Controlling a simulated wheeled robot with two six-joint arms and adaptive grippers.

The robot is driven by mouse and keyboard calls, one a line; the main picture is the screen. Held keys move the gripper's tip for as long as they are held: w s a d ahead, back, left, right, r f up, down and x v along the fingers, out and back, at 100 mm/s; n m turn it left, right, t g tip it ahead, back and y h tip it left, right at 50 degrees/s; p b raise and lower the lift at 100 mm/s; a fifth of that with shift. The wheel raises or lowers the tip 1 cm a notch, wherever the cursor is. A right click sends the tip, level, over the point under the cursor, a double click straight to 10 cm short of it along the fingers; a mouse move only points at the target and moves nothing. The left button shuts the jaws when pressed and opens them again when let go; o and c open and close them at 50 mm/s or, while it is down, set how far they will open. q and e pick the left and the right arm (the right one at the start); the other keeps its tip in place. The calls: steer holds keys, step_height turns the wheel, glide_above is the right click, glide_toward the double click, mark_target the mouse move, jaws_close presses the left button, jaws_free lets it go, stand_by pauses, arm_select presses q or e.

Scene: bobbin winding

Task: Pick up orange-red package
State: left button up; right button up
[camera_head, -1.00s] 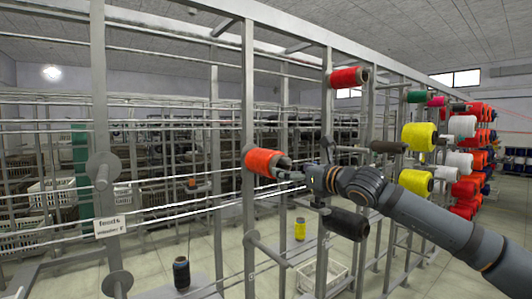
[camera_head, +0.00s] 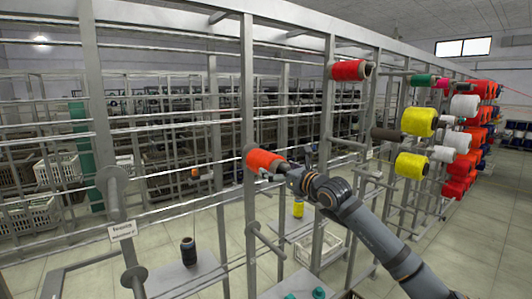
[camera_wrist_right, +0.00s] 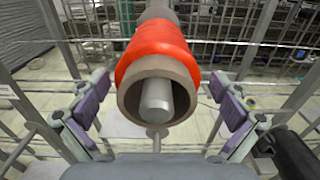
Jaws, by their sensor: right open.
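The orange-red package (camera_head: 264,160) sits on a peg of the grey frame, left of my right gripper (camera_head: 277,171) in the head view. In the right wrist view the package (camera_wrist_right: 157,50) is large and central. Its brown tube end faces the camera, with a grey peg inside. My right gripper (camera_wrist_right: 157,82) is open, its purple-padded fingers on either side of the tube end. I see no grip on the package. Whether a finger touches it I cannot tell. My left gripper is not in view.
A red package (camera_head: 350,70) hangs above on the frame. Yellow packages (camera_head: 419,122) and a brown empty tube (camera_head: 387,134) are to the right. A dark bobbin (camera_head: 188,251) stands on a low shelf. Frame posts (camera_head: 249,100) and rails surround the gripper.

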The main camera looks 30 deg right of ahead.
steer(key=shift+w+a+r, duration=0.1)
steer(key=shift+w, duration=0.3)
steer(key=shift+w+a+f, duration=0.1)
steer(key=shift+w+f, duration=0.1)
steer(key=shift+w, duration=0.05)
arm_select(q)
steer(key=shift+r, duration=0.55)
arm_select(e)
steer(key=c, duration=1.3)
steer(key=shift+r, duration=0.1)
